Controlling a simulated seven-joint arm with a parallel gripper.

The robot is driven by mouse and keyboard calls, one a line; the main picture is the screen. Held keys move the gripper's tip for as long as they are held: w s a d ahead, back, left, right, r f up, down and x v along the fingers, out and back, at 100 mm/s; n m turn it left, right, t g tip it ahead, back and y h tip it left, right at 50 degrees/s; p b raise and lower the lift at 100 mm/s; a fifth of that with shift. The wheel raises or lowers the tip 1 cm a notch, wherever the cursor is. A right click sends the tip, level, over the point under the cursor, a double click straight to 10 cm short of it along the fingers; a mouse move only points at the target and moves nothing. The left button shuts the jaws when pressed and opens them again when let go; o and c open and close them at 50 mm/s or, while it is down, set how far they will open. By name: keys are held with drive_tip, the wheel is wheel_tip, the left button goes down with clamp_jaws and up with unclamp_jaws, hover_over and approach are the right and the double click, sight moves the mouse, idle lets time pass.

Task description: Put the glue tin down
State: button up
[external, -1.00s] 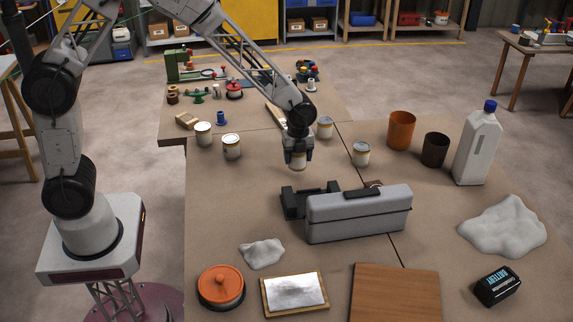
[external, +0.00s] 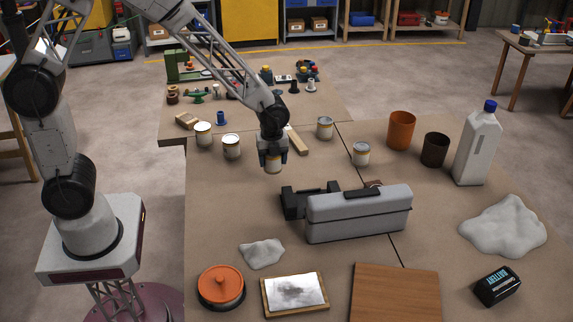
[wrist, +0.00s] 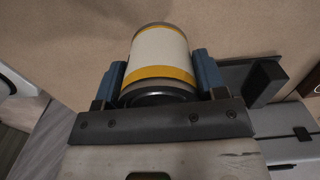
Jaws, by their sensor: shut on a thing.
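The glue tin (external: 273,168) is a small cream tin with a yellow band, held in my gripper (external: 272,160) over the middle-left of the brown table. In the wrist view the tin (wrist: 160,52) lies between the two blue fingers of my gripper (wrist: 160,78), which touch it on both sides. In the external view the tin's lower part shows below the fingers. Whether its base touches the table is hard to tell. Similar tins stand nearby: two on the left (external: 203,134) (external: 232,146), one behind on the right (external: 324,128) and one farther right (external: 361,153).
A grey toolbox (external: 358,215) and a black vise-like block (external: 305,200) stand in front and to the right. A wooden strip (external: 296,141) lies just behind my gripper. A white lump (external: 262,253) lies in front.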

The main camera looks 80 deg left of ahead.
idle(0.7)
drive_tip(key=shift+w+a+r+n, duration=0.15)
drive_tip(key=shift+a+n, duration=0.15)
drive_tip(key=shift+a, duration=0.4)
drive_tip(key=s+a+r+n, duration=0.2)
drive_tip(key=a+n, duration=0.3)
drive_tip(key=a, duration=0.9)
drive_tip(key=s+a+r+n, duration=0.2)
drive_tip(key=a+n, duration=0.3)
drive_tip(key=a, duration=1)
drive_tip(key=shift+s+r, duration=0.4)
drive_tip(key=shift+r, duration=0.15)
drive_tip(key=shift+a, duration=0.1)
drive_tip(key=shift+f, duration=3.15)
drive_tip(key=shift+f, duration=0.1)
drive_tip(key=shift+f, duration=1.75)
drive_tip(key=shift+f, duration=0.15)
